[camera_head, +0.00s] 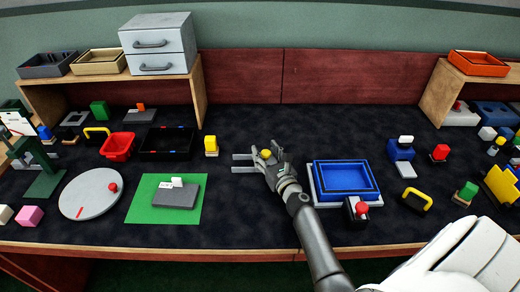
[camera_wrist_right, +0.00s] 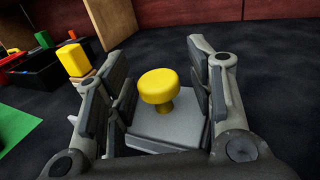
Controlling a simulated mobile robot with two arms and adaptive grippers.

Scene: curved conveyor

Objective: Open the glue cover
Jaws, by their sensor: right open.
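A grey cover-like piece (camera_wrist_right: 168,130) with a round yellow knob (camera_wrist_right: 158,87) on top lies between the fingers of my right gripper (camera_wrist_right: 161,92). In the head view the yellow knob (camera_head: 266,153) shows at the tip of my right gripper (camera_head: 268,158). The fingers are open, one on each side of the knob, with a visible gap to it. Grey bars (camera_head: 243,163) stick out to the left of the gripper; the gripper hides much of the part under it. I cannot tell for sure that this is the glue cover.
A yellow block (camera_head: 211,145) stands to the left. A blue tray (camera_head: 345,180) and a red-knobbed black block (camera_head: 357,210) are close on the right. A green mat (camera_head: 140,212) lies front left. The dark tabletop behind the gripper is clear.

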